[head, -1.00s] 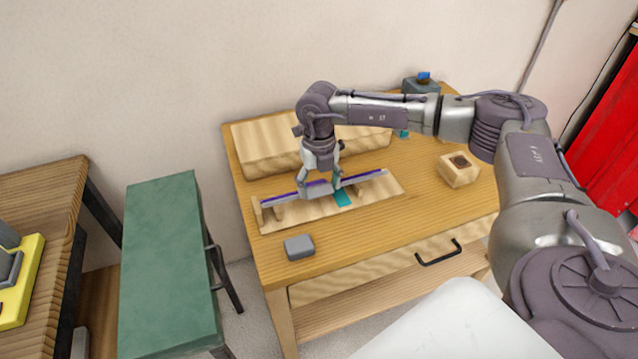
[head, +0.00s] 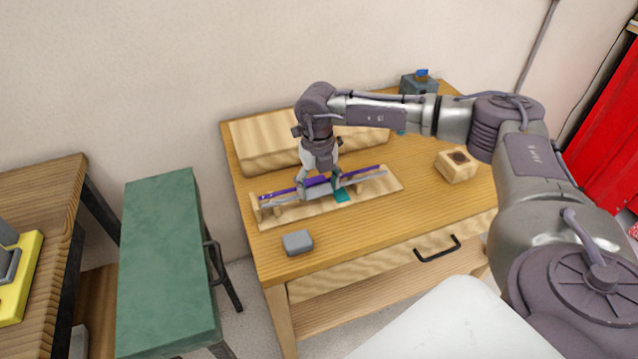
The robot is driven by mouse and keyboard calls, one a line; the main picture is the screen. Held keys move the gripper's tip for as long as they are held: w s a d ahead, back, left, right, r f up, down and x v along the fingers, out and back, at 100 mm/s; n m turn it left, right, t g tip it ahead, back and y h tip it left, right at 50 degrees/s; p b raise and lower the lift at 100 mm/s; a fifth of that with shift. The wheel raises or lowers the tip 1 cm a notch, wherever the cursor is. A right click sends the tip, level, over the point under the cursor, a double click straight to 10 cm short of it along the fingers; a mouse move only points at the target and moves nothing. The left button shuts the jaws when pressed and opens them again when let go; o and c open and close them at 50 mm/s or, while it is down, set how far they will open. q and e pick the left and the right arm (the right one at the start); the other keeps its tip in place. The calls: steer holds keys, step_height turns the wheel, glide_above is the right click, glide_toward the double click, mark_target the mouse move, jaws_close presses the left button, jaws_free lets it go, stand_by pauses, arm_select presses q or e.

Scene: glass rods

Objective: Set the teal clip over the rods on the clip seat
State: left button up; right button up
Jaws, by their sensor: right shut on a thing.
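My right gripper (head: 320,186) is over the middle of a pale wooden rod stand (head: 377,189) on the wooden table. It is shut on a grey block-like piece (head: 317,191) at the rods; its contact with them cannot be told. A purple rod (head: 281,191) and a greyish rod (head: 280,201) lie lengthwise across the stand's supports, partly hidden by the fingers. A flat teal patch (head: 342,196) shows on the stand below the right finger; whether it is the clip or its seat cannot be told. A small teal bit (head: 402,132) shows behind my arm. My left gripper is out of view.
A loose grey block (head: 297,242) lies near the table's (head: 420,211) front left. A pale wooden box (head: 265,146) lies behind the stand. A wooden block with a dark hole (head: 456,165) stands right. A dark box with blue on top (head: 419,83) stands behind my arm.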

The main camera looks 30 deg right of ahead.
steer(key=o, duration=0.7)
steer(key=shift+w, duration=0.1)
steer(key=o, duration=0.5)
steer(key=shift+w+d+f, duration=0.1)
steer(key=shift+w+f, duration=0.15)
steer(key=shift+w, duration=0.1)
steer(key=shift+s+r, duration=0.2)
